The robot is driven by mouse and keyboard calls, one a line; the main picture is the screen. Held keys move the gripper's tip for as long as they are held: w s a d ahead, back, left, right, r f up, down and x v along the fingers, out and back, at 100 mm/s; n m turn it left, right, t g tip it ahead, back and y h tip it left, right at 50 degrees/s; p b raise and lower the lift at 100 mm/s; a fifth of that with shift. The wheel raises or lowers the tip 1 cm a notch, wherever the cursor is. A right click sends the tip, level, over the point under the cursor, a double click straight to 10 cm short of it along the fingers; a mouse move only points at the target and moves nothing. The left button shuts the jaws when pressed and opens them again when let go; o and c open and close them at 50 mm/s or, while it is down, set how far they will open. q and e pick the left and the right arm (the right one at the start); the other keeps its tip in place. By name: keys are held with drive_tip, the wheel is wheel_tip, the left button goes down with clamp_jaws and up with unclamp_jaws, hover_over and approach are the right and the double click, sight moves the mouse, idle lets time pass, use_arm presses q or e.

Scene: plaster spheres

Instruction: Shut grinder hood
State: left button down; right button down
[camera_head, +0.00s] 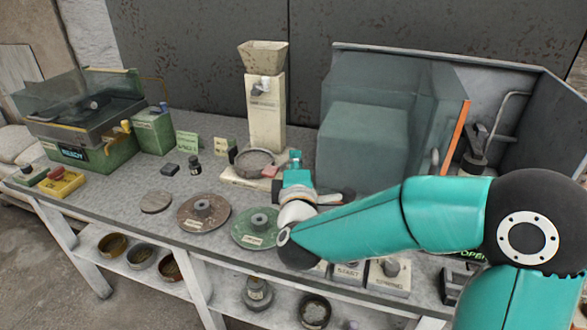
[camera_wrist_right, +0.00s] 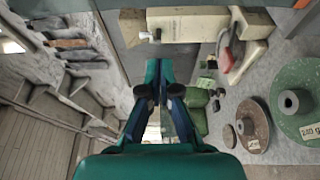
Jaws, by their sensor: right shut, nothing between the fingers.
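A green bench machine (camera_head: 95,152) with a READY display stands at the far left in the head view. A tinted clear hood (camera_head: 50,90) sits over its dark top; I cannot tell how far it is raised. A large grey cabinet with a see-through front (camera_head: 395,95) and an orange-edged panel (camera_head: 456,135) stands at the right; an OPEN label is partly hidden by my arm. My right gripper (camera_head: 295,158) is shut and empty above the bench, between the feeder and the cabinet, apart from both machines. Its closed fingers (camera_wrist_right: 159,70) show in the wrist view. My left gripper is out of view.
A cream feeder column (camera_head: 265,110) stands at the back middle, with a bowl (camera_head: 256,162) before it. A brown disc (camera_head: 203,212) and a green disc (camera_head: 257,228) lie near the front edge. START and SPRING blocks stand under my forearm. Small bottles and boxes stand beside the green machine.

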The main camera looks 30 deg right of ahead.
drive_tip(key=shift+w+d+p, duration=0.2)
drive_tip(key=shift+d, duration=0.65)
drive_tip(key=shift+w+d+p, duration=0.15)
drive_tip(key=shift+w+d, duration=0.05)
drive_tip(key=shift+d, duration=0.65)
drive_tip(key=shift+w+d+p, duration=0.2)
drive_tip(key=shift+d, duration=0.65)
